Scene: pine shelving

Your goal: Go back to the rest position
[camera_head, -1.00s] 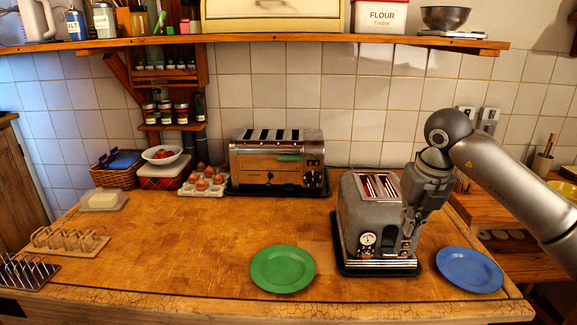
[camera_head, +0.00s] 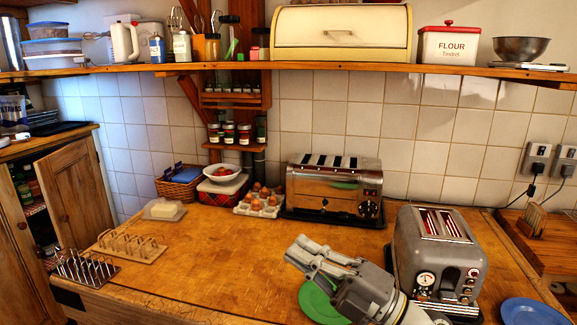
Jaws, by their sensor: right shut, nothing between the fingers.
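My right gripper (camera_head: 312,262) comes in from the bottom right, in front of the grey two-slot toaster. It is shut and empty, and points left over the wooden counter (camera_head: 215,270). It hides much of the green plate (camera_head: 316,302). The grey toaster (camera_head: 437,258) stands at the right with red showing in its slots. My left gripper is out of view.
A long steel toaster (camera_head: 333,188) stands at the back, beside an egg tray (camera_head: 258,207). A blue plate (camera_head: 530,312) lies at the bottom right. Toast racks (camera_head: 130,246) and a butter dish (camera_head: 164,210) are at the left. The counter's middle is clear.

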